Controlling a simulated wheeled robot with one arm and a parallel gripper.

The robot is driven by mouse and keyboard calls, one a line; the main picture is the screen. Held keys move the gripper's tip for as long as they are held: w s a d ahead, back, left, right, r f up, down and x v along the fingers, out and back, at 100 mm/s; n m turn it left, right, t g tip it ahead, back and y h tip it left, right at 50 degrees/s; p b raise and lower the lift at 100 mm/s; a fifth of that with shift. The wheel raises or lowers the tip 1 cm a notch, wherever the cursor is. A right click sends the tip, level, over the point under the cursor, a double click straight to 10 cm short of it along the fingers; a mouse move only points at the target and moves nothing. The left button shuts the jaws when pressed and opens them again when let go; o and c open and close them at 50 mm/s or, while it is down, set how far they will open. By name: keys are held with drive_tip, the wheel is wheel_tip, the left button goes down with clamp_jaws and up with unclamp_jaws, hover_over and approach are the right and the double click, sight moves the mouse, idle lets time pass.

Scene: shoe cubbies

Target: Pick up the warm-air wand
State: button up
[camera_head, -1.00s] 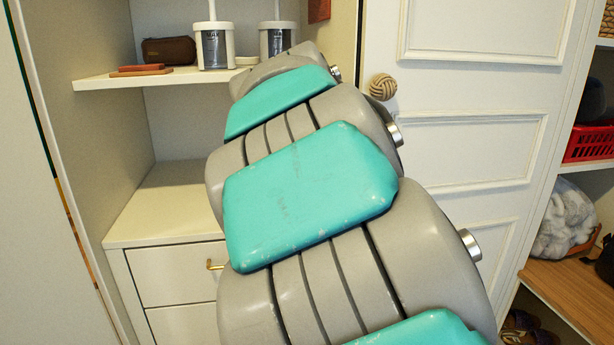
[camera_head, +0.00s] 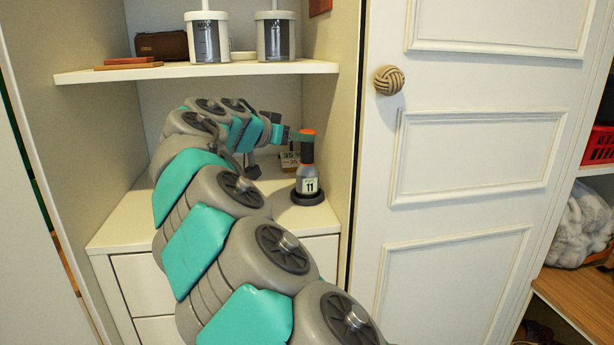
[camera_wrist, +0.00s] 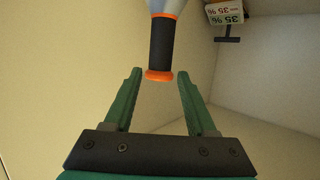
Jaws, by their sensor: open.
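The warm-air wand (camera_head: 309,172) stands upright on a dark round base on the cabinet top, inside the alcove. It has a grey body with a label reading 11, a black grip and an orange end. In the wrist view the wand's black grip (camera_wrist: 161,45) and orange rings show at top centre. My gripper (camera_wrist: 160,76) is open, with its two green fingers on either side of the orange end and a gap on both sides. In the head view my gripper (camera_head: 292,134) is at the wand's upper end, from the left.
A small price sign (camera_head: 289,160) stands behind the wand. The alcove's right wall is close beside the wand. A white door (camera_head: 470,150) stands to the right.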

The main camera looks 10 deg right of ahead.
sight(307, 165)
drive_tip(key=x, duration=0.5)
drive_tip(key=shift+f, duration=0.15)
drive_tip(key=shift+c, duration=0.3)
clamp_jaws()
